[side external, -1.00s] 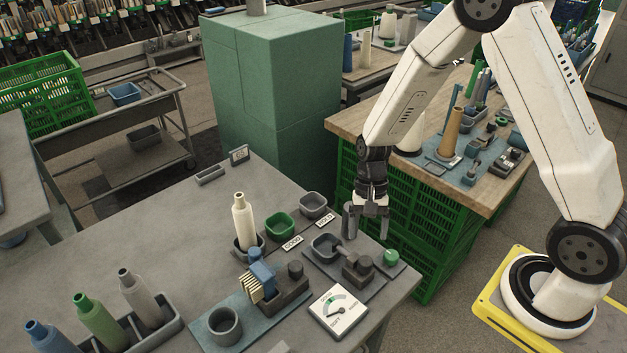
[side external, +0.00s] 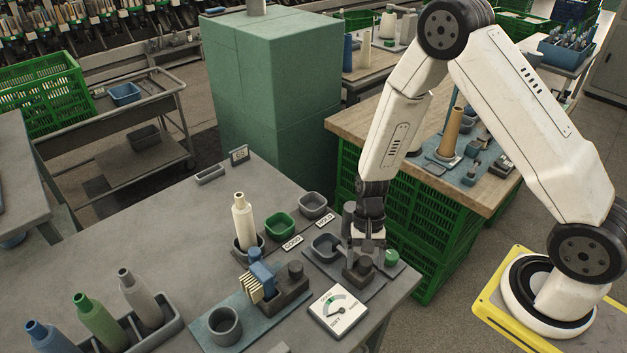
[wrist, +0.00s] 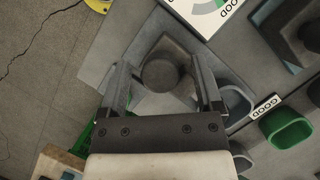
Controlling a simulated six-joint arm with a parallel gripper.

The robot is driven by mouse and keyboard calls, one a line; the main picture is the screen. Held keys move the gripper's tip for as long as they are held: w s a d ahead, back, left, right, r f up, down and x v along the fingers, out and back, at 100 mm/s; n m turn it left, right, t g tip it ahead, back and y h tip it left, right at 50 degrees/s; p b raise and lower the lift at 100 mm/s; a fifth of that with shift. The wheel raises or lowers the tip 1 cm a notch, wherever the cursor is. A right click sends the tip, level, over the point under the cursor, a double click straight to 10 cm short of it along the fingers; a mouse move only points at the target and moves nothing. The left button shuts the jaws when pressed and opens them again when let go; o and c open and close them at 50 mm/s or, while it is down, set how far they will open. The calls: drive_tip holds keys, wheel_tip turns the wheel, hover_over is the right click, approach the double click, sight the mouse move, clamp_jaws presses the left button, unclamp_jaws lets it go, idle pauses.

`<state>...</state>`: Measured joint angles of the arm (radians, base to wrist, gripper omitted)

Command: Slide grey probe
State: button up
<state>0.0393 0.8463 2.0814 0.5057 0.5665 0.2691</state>
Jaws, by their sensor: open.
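The grey probe (side external: 357,277) is a dark block with a round knob on a grey plate near the table's right corner. Its round knob (wrist: 161,74) shows in the wrist view. My gripper (side external: 366,258) is down at the probe, fingers pointing downward. In the wrist view my gripper (wrist: 162,82) is open, with one finger on each side of the knob and visible gaps between. In the side view my gripper hides the knob. A white gauge (side external: 338,311) with a green band and needle lies in front of the probe.
A grey tray (side external: 325,246) and upright grey cylinder (side external: 348,220) stand close by my gripper. A green knob (side external: 391,257) is just right. Green (side external: 281,226) and grey (side external: 313,205) bins, a cream cone (side external: 243,222) and a blue-topped fixture (side external: 265,280) stand left.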

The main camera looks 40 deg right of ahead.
drive_tip(key=shift+f, duration=0.2)
clamp_jaws()
idle(0.3)
drive_tip(key=shift+s, duration=1.75)
unclamp_jaws()
drive_tip(key=shift+w+r, duration=0.1)
